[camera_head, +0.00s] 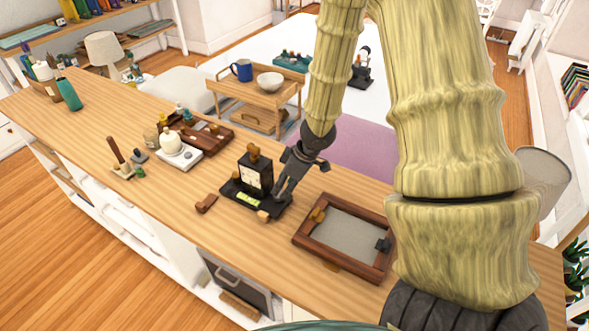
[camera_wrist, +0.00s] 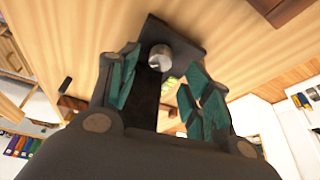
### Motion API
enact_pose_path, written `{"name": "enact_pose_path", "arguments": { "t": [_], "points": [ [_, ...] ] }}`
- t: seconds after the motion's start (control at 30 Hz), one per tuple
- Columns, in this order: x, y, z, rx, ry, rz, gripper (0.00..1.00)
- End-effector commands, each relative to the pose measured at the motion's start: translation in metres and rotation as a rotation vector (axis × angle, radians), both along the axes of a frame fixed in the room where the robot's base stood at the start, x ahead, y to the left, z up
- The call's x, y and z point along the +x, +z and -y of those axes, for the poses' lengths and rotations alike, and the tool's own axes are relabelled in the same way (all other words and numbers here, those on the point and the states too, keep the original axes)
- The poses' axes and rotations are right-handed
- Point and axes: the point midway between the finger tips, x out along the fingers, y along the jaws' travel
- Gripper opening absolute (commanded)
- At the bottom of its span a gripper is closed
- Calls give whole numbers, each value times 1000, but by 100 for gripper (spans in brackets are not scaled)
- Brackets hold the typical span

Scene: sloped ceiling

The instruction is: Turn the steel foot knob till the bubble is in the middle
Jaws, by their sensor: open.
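A black instrument (camera_head: 255,175) with a pale dial and a wooden knob on top stands on a dark base plate on the wooden counter. A yellow-green level vial (camera_head: 248,200) lies on the front of the base; the bubble is too small to place. My gripper (camera_head: 281,196) points down at the right end of the base. In the wrist view, the round steel foot knob (camera_wrist: 160,57) shows beyond my open gripper (camera_wrist: 160,68), roughly between its teal-padded fingers. I cannot tell whether they touch it. The knob is hidden by my gripper in the head view.
A wooden framed tray (camera_head: 345,268) lies right of the instrument. A small brown block (camera_head: 207,203) lies to its left. A white scale-like device (camera_head: 176,156) and a brown box (camera_head: 212,137) stand further left. The counter's front edge is close by.

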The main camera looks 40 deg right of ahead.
Motion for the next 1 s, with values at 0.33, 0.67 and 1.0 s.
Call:
{"name": "enact_pose_path", "arguments": {
  "t": [0.33,0.67,1.0],
  "points": [
    [-12,38,10,-1,2,3,49],
    [-21,63,17,-3,1,2,49],
    [-22,67,17,-1,1,2,49]
  ]
}}
